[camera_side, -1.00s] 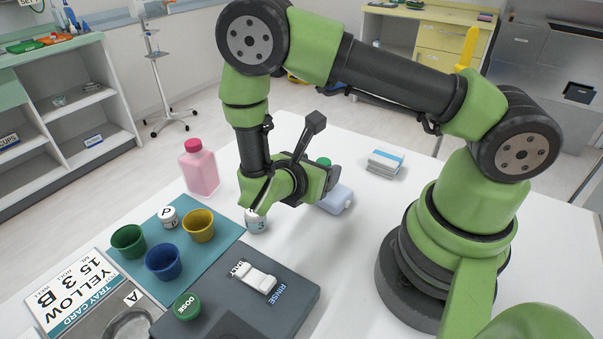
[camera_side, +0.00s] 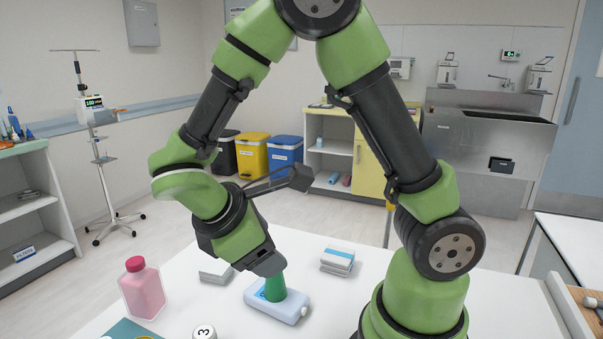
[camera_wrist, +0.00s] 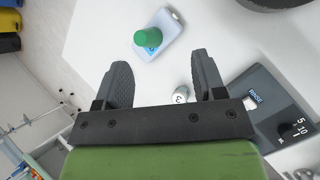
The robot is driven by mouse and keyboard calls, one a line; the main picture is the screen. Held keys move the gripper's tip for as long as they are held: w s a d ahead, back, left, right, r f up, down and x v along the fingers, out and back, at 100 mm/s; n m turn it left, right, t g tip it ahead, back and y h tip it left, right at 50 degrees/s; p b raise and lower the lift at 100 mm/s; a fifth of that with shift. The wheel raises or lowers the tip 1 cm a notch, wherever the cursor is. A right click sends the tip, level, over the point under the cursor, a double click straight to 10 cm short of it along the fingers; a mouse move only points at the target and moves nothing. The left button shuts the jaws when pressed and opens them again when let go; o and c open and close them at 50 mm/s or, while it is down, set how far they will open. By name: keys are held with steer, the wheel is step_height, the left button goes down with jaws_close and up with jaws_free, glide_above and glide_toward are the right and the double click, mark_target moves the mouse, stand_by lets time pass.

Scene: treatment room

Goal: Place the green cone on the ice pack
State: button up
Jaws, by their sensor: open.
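The green cone (camera_side: 275,288) stands upright on the pale blue ice pack (camera_side: 262,306), which lies flat on the white table. The wrist view also shows the cone (camera_wrist: 148,38) on the ice pack (camera_wrist: 171,24), beyond my fingertips. My gripper (camera_side: 268,265) is close above the cone in the side view and partly overlaps its top. In the wrist view my gripper (camera_wrist: 163,75) has its two dark fingers wide apart with nothing between them, and the cone is apart from both.
A pink bottle (camera_side: 142,292) stands left of the ice pack. A white-and-blue box stack (camera_side: 338,260) lies behind it, and a grey-white block (camera_side: 215,270) lies behind left. A container marked 3 (camera_side: 204,333) is in front.

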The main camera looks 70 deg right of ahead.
steer(key=s+a+r+m+t+y, duration=0.1)
steer(key=s+r+m+t+y, duration=0.2)
steer(key=r+m+t+y, duration=0.1)
steer(key=s+a+r+m+t+y, duration=0.1)
steer(key=s+r+m+t+y, duration=0.3)
steer(key=r+m, duration=0.4)
steer(key=shift+r+m+t+y, duration=0.4)
steer(key=shift+m+t, duration=0.1)
steer(key=shift+t, duration=0.4)
